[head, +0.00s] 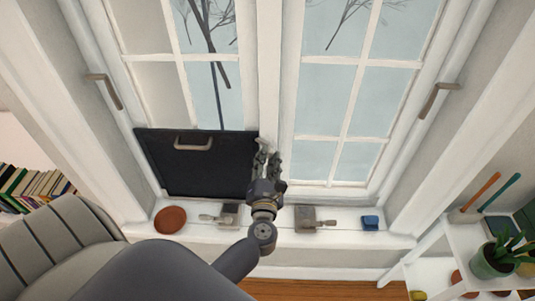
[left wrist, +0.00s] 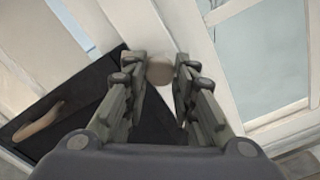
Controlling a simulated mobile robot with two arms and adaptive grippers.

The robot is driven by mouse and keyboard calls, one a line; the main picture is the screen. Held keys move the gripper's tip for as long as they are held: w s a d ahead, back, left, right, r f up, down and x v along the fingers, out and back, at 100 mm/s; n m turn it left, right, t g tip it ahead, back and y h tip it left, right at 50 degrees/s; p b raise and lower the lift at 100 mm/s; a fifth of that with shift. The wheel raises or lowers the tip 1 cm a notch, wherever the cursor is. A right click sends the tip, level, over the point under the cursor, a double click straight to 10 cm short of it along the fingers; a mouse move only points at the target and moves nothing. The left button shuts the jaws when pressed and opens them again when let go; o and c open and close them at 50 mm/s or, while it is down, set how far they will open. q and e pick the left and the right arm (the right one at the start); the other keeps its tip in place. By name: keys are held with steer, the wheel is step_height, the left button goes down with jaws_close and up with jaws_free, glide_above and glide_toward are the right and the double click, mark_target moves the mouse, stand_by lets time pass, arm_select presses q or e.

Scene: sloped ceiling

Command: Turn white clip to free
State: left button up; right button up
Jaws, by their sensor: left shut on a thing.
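The white clip (head: 263,143) is on the window's middle post, at the upper right corner of a black panel (head: 190,172). In the left wrist view the clip (left wrist: 160,69) shows as a round pale end between the fingertips. My left gripper (head: 267,156) reaches up to the post and is shut on the clip; its fingers (left wrist: 160,80) lie on either side of it. Which way the clip is turned is hard to tell. The panel stands upright against the left window pane and has a pale handle (head: 193,146). My right gripper is not in view.
The white sill (head: 355,240) below holds a brown round dish (head: 170,219), two grey metal devices (head: 229,213) (head: 316,219) and a blue block (head: 370,222). A grey chair (head: 60,245) is at left, a shelf with a plant (head: 497,260) at right.

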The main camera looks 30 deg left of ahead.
arm_select(q)
steer(key=shift+r+m+p, duration=0.1)
steer(key=shift+m+p, duration=2.95)
steer(key=shift+m, duration=1.65)
steer(key=o, duration=1.1)
steer(key=v, duration=1.2)
steer(key=shift+s, duration=0.1)
steer(key=shift+a, duration=0.1)
